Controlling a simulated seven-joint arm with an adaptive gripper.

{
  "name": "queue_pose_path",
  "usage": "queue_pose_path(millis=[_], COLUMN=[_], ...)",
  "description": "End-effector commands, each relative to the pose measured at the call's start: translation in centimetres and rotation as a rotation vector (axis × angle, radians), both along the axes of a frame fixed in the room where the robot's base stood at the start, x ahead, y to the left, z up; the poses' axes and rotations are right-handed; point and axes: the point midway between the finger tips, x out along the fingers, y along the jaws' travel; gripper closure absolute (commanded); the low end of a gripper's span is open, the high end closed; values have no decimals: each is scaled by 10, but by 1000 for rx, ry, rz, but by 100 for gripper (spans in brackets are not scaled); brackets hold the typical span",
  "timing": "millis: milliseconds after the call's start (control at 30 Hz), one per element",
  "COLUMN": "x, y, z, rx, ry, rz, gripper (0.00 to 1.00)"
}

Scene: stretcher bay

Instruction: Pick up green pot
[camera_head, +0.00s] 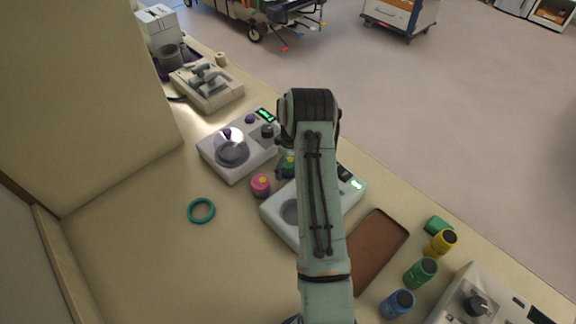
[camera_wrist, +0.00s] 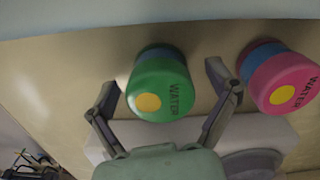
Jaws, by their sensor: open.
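The green pot (camera_wrist: 163,84) has a yellow dot and the word WATER on its lid and a blue band below. In the wrist view it stands between the two spread fingers of my gripper (camera_wrist: 165,82), with a visible gap on each side. In the head view the green pot (camera_head: 289,162) shows only in part beside my arm, which hides most of my gripper. A pink pot (camera_wrist: 284,82), also marked WATER with a yellow dot, stands just right of my right finger; it also shows in the head view (camera_head: 261,186).
A white device with a round well (camera_head: 275,212) is close to the pots, partly under my arm. A device with a clear dome (camera_head: 232,148) stands behind. A teal ring (camera_head: 201,210) lies on open counter at left. A brown tray (camera_head: 377,250) and several coloured jars (camera_head: 421,272) are at right.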

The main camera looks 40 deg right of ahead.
Motion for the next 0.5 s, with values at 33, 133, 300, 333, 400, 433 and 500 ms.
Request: queue_pose_path(millis=[33, 133, 300, 333, 400, 433, 500], x=[0, 0, 0, 0, 0, 0, 0], y=[0, 0, 0, 0, 0, 0, 0], z=[0, 0, 0, 0, 0, 0, 0], rx=[0, 0, 0, 0, 0, 0, 0], ry=[0, 0, 0, 0, 0, 0, 0], rz=[0, 0, 0, 0, 0, 0, 1], gripper=[14, 26, 79, 82, 83, 83, 83])
